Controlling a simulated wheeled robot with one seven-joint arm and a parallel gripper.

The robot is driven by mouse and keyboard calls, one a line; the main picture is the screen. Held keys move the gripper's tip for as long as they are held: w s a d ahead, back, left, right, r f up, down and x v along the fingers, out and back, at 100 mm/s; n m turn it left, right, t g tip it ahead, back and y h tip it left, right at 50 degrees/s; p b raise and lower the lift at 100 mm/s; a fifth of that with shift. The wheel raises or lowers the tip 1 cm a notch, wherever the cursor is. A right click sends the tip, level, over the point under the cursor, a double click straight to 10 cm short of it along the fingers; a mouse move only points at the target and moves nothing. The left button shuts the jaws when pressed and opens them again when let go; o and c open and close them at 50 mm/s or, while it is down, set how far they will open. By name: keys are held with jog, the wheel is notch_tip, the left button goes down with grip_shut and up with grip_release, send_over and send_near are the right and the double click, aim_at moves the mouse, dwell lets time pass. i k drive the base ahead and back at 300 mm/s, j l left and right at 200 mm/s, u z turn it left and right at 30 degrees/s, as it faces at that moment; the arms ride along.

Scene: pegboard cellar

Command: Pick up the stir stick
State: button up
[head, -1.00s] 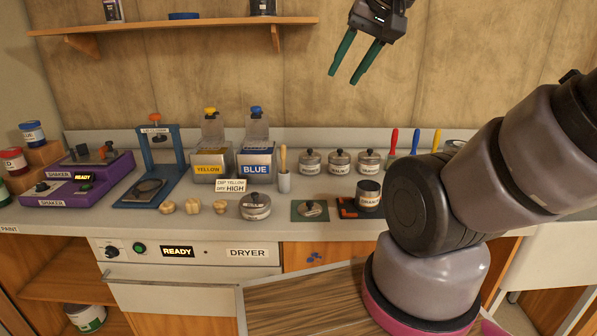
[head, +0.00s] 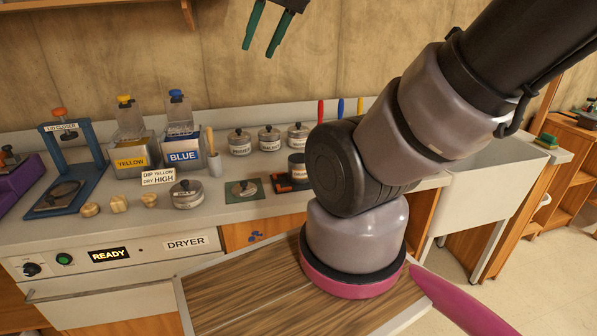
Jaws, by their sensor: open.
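The stir stick (head: 210,139) is a pale wooden stick standing upright in a small grey cup (head: 215,165) on the counter; its lower end is hidden in the cup. My gripper (head: 258,52) shows at the top of the head view, in front of the wall. Its two green fingers are apart, with nothing between them. In the picture it is well above the stick and a little to its right.
Left of the cup stand the blue can (head: 184,155), yellow can (head: 132,158) and a label card (head: 158,177). A lidded tin (head: 187,194) sits in front. Several lidded pots stand to the right. A shelf (head: 90,9) is at upper left.

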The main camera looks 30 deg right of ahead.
aim_at(209, 131)
jog(key=j, duration=0.6)
jog(key=k+j, duration=0.1)
jog(key=j, duration=1.15)
jog(key=i+j, duration=0.15)
jog(key=j, duration=0.45)
jog(key=i, duration=0.2)
jog(key=l+z, duration=0.05)
jog(key=l, duration=0.05)
